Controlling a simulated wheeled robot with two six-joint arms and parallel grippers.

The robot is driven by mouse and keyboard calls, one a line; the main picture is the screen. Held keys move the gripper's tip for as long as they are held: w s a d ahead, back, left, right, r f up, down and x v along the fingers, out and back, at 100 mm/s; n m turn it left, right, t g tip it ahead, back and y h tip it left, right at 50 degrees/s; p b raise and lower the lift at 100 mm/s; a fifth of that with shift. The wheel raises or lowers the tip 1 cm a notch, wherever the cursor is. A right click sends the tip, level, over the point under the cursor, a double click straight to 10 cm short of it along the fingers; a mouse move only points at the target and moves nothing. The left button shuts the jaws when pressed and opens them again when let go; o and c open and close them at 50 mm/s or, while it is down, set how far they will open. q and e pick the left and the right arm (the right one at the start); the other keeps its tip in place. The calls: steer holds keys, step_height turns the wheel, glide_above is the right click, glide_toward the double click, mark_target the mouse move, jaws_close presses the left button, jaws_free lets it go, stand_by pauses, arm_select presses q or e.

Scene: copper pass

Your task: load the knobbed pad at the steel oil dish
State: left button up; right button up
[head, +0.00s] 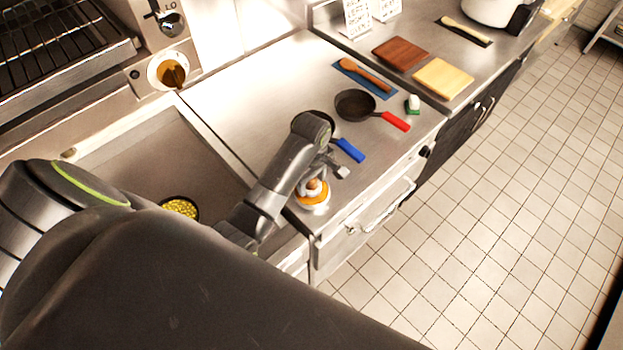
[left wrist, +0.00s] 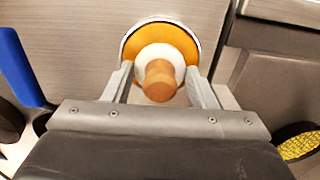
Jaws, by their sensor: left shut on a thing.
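The steel oil dish (head: 301,203) stands on the steel counter near its front edge, with orange oil (head: 318,200) in it. The knobbed pad (head: 314,186), white with a brown wooden knob, is at the dish. In the left wrist view the knob (left wrist: 160,82) points toward the camera and the white pad (left wrist: 151,51) lies over the orange oil (left wrist: 176,34). My left gripper (left wrist: 160,78) is shut on the pad, one finger on each side. I cannot tell whether the pad touches the oil. My right gripper is not in view.
A blue-handled pan (head: 349,150) sits close beside my left gripper, partly hidden by my arm. Behind it are a red-handled pan (head: 355,105), a green-and-white block (head: 413,104), a wooden spoon (head: 366,75) and boards (head: 444,79). A pan of yellow pieces (head: 180,207) lies left.

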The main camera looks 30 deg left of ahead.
arm_select(q)
steer(key=shift+f, duration=0.4)
stand_by(1.4)
steer(key=shift+r, duration=0.1)
steer(key=shift+r, duration=3.45)
